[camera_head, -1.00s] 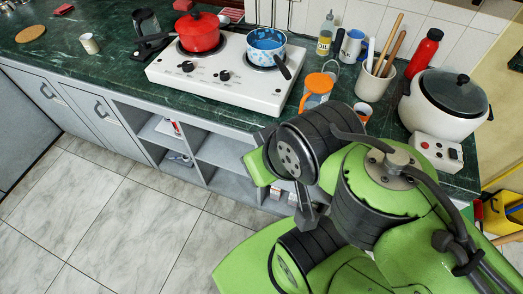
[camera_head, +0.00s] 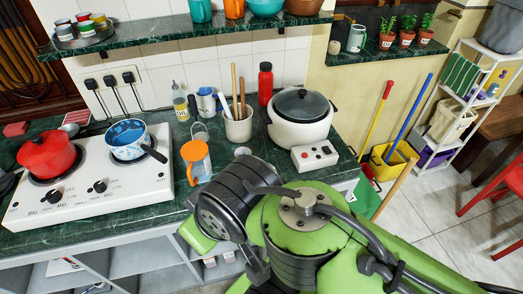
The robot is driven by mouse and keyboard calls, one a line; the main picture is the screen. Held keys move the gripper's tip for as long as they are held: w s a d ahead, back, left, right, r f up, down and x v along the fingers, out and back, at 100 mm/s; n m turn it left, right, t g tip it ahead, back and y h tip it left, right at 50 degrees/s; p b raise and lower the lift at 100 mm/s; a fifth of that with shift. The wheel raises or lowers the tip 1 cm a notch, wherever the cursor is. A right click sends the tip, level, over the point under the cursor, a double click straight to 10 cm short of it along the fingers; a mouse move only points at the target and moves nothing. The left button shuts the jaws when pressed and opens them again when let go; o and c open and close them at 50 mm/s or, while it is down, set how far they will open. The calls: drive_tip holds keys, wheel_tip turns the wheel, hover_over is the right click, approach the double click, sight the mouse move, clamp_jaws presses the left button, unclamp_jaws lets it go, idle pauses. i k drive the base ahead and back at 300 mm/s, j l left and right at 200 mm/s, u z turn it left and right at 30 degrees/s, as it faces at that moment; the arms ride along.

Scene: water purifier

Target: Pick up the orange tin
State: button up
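I cannot pick out one clear orange tin. Several small tins with coloured lids stand on a round tray (camera_head: 70,42) on the upper left shelf; one at its right end looks yellow-orange (camera_head: 98,20). An orange container (camera_head: 234,9) stands on the same shelf, cut off by the top edge. An orange jug-like vessel with a wire handle (camera_head: 196,160) stands on the counter, right of the stove. My green and black arm is folded in front of the counter at lower centre. My gripper's fingers are not visible, so what they hold cannot be seen.
The white stove (camera_head: 90,185) bears a red pot (camera_head: 46,155) and a blue pan (camera_head: 127,140). A utensil crock (camera_head: 238,127), red bottle (camera_head: 265,84) and white cooker (camera_head: 300,125) stand along the counter. Mops, a yellow bucket (camera_head: 388,163) and a white rack are right. Floor shows at right.

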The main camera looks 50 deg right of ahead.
sight(243, 150)
drive_tip(key=l+z, duration=0.1)
drive_tip(key=z, duration=1.1)
